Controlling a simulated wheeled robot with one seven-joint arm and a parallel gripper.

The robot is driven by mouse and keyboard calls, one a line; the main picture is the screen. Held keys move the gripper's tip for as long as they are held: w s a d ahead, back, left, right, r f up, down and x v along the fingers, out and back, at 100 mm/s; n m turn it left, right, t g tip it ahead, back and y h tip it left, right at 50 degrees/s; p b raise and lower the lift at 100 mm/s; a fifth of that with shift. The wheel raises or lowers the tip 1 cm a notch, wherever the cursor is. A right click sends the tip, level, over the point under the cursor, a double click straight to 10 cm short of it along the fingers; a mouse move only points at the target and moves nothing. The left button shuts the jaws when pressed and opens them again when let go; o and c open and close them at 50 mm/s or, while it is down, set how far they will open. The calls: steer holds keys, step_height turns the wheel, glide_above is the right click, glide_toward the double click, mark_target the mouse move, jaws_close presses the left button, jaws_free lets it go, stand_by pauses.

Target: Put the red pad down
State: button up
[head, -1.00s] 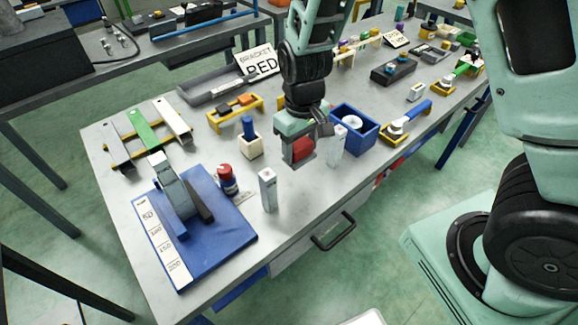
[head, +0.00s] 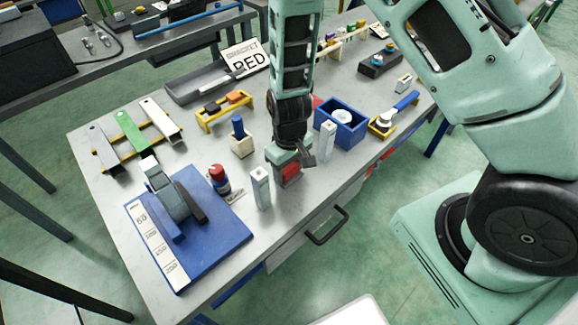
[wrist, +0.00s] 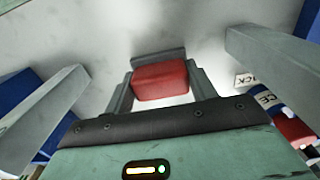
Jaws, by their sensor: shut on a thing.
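The red pad (head: 290,171) is between the fingers of my gripper (head: 288,176), low over the front part of the grey table (head: 225,275). In the wrist view the red pad (wrist: 160,81) sits between the two fingers of my gripper (wrist: 160,92), which are shut on it. A dark grey strip lies along the pad's far edge. I cannot tell whether the pad's underside touches the table. A pale upright post (head: 260,188) stands to the left of the gripper and another pale post (head: 327,141) to the right.
A blue board with a clamp-like lever (head: 215,245) and a red-capped bottle (head: 218,178) are to the left. A cream block with a blue peg (head: 241,143) is behind left. A blue bin (head: 341,132) is behind right. A drawer handle (head: 327,226) juts from the table front.

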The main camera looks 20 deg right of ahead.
mark_target(289, 167)
steer(key=shift+f, duration=0.15)
steer(key=o, duration=1.1)
step_height(289, 167, up, 12)
steer(key=b, duration=0.2)
steer(key=s+a+r+n, duration=0.1)
steer(key=s+a+r, duration=0.1)
steer(key=s+r, duration=0.2)
steer(key=s+a+r+n, duration=0.1)
steer(key=s+r, duration=0.3)
steer(key=s, duration=0.5)
steer(key=s+a+r+n, duration=0.2)
steer(key=s+a+r, duration=0.1)
steer(key=s, duration=0.4)
steer(key=shift+a+r+y, duration=0.2)
steer(key=shift+r+y, duration=0.1)
steer(key=shift+r, duration=0.1)
